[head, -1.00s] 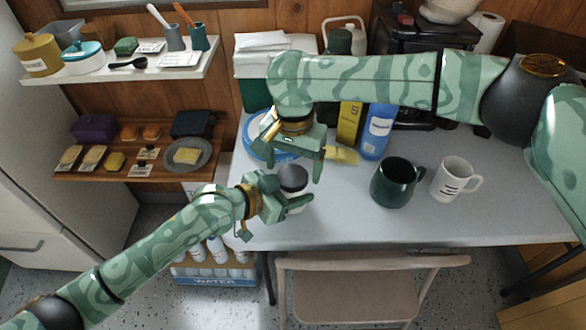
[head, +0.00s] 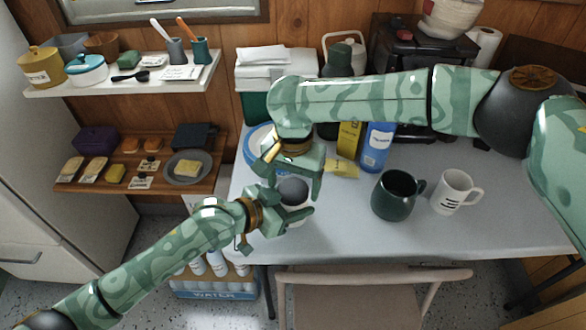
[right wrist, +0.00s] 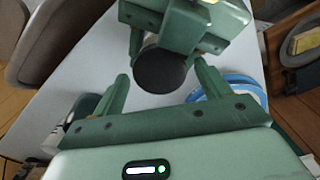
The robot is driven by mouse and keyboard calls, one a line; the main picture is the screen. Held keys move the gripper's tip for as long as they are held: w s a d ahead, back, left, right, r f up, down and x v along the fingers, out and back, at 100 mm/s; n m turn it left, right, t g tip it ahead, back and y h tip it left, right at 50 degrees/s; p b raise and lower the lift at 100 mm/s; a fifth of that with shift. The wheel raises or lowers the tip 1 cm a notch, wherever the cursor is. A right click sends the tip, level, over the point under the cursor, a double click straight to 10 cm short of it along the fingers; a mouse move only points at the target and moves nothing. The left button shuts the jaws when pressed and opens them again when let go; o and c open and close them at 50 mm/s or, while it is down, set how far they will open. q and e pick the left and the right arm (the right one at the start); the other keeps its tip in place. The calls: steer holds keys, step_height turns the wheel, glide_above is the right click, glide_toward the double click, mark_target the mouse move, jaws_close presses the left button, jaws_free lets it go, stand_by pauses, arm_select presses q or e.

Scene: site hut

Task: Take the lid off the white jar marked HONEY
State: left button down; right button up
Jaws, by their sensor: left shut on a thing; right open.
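A small white jar (head: 297,206) with a dark grey, round lid (head: 292,188) is at the left part of the table. No marking is readable on it. My left gripper (head: 290,214) is shut on the jar's body, which it mostly hides. My right gripper (head: 294,184) is open above the jar, pointing down, with its fingers on either side of the lid. In the right wrist view the lid (right wrist: 162,70) shows between the open fingertips, with a gap on each side. My left gripper (right wrist: 185,25) is just beyond it.
A dark green mug (head: 394,196) and a white mug (head: 452,192) stand to the right. Behind are a blue bottle (head: 376,146), a yellow box (head: 348,138) and a blue-rimmed plate (head: 256,150). A chair (head: 370,280) is at the front edge.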

steer(key=shift+f, duration=0.25)
steer(key=c, duration=1)
steer(key=n, duration=0.3)
steer(key=shift+n, duration=0.3)
steer(key=o, duration=1.1)
steer(key=shift+a+r, duration=0.1)
steer(key=shift+r, duration=0.05)
step_height(320, 180, up, 4)
steer(key=shift+r, duration=0.1)
steer(key=shift+c, duration=0.4)
step_height(320, 180, up, 3)
steer(key=m, duration=0.3)
steer(key=shift+r, duration=0.2)
steer(key=shift+m, duration=0.3)
step_height(320, 180, down, 8)
steer(key=shift+r, duration=0.1)
